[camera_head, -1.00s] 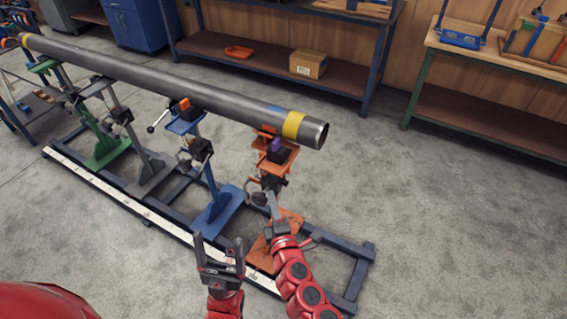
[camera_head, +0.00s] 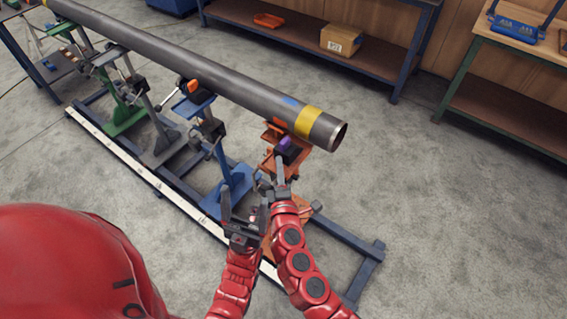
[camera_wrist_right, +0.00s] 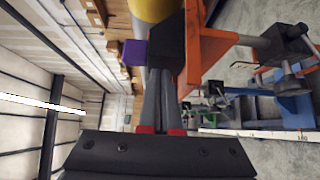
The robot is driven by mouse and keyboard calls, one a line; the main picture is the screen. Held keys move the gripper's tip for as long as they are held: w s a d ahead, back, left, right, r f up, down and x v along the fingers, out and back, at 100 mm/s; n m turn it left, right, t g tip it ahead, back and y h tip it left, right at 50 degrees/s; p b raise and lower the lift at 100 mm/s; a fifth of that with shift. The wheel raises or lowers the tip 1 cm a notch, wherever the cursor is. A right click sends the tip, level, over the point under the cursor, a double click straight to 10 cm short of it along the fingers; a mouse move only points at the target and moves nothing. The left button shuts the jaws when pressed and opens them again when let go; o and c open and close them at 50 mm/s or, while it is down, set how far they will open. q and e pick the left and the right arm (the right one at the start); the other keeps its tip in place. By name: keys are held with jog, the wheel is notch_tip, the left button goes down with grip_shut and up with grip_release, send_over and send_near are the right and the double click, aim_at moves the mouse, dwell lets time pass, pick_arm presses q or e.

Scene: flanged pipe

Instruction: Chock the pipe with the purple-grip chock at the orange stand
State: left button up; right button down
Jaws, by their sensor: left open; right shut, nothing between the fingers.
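The dark chock with the purple grip (camera_head: 287,146) sits on the orange stand (camera_head: 273,137), against the near side of the grey pipe (camera_head: 200,73) by its yellow band (camera_head: 309,121). In the right wrist view, the purple grip (camera_wrist_right: 134,53) sticks out left of the black chock body (camera_wrist_right: 166,42), beside the orange stand (camera_wrist_right: 207,46). My right gripper (camera_head: 279,163) is shut and empty, its fingertips (camera_wrist_right: 165,72) right at the chock's near face; I cannot tell whether they touch. My left gripper (camera_head: 245,196) is open and empty, lower and left of the right one.
A blue stand (camera_head: 232,180) with an orange-grip chock (camera_head: 193,86) is to the left, then grey and green stands. All stand on a dark blue base frame (camera_head: 345,236) with a white scale strip. Benches line the back; floor at right is clear.

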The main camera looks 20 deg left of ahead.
aim_at(286, 160)
jog(key=shift+w+a, duration=0.1)
jog(key=shift+a, duration=0.15)
jog(key=w, duration=0.1)
jog(key=w+d, duration=0.1)
jog(key=w, duration=0.1)
jog(key=shift+d, duration=0.3)
jog(key=shift+s+f, duration=0.1)
jog(key=shift+s, duration=0.05)
